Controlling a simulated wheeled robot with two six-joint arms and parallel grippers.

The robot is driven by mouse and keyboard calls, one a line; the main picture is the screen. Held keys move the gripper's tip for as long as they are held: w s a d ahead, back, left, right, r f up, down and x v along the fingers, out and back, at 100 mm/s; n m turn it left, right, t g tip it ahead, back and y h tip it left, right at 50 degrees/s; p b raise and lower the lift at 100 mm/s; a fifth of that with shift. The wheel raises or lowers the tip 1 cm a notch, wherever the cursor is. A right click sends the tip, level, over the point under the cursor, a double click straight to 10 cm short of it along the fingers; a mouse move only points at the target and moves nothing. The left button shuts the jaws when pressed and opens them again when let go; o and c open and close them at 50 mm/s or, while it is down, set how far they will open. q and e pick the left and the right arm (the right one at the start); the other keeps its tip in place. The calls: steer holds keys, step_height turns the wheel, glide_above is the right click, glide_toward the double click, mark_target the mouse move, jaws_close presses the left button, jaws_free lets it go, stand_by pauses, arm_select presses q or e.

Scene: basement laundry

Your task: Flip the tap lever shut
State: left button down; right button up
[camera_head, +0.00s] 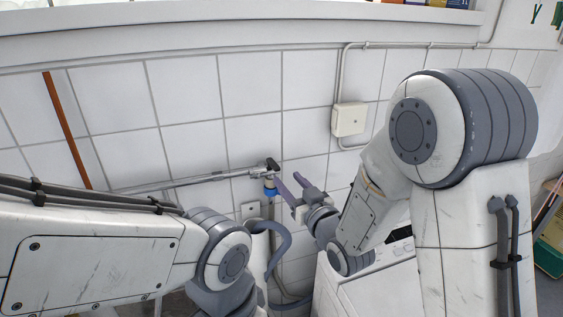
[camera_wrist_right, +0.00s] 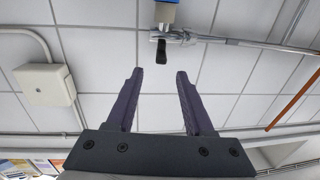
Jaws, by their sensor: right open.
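The tap (camera_head: 262,171) sits at the right end of a metal pipe on the white tiled wall, with a blue fitting (camera_head: 269,187) below it. Its black lever (camera_head: 272,163) is small in the head view. In the wrist view the lever (camera_wrist_right: 162,51) sticks out from the metal tap body (camera_wrist_right: 172,37), on the side away from the blue fitting (camera_wrist_right: 165,13). My right gripper (camera_head: 287,178) is open and empty, just right of the tap. In the wrist view its purple fingertips (camera_wrist_right: 159,72) straddle the line to the lever, which appears just beyond them. My left gripper is out of sight.
A cream junction box (camera_head: 349,119) with conduit is on the wall to the right. A grey hose (camera_head: 281,246) hangs below the tap. A white appliance (camera_head: 372,284) stands under my right arm. An orange pipe (camera_head: 67,130) runs down the wall at left.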

mark_target(278, 168)
steer(key=p+x, duration=0.3)
steer(key=x, duration=0.4)
steer(key=shift+w+a+r, duration=0.1)
steer(key=shift+w+a, duration=0.1)
steer(key=shift+w+a+p, duration=0.25)
steer(key=shift+w+p, duration=0.1)
steer(key=shift+w, duration=0.15)
jaws_close()
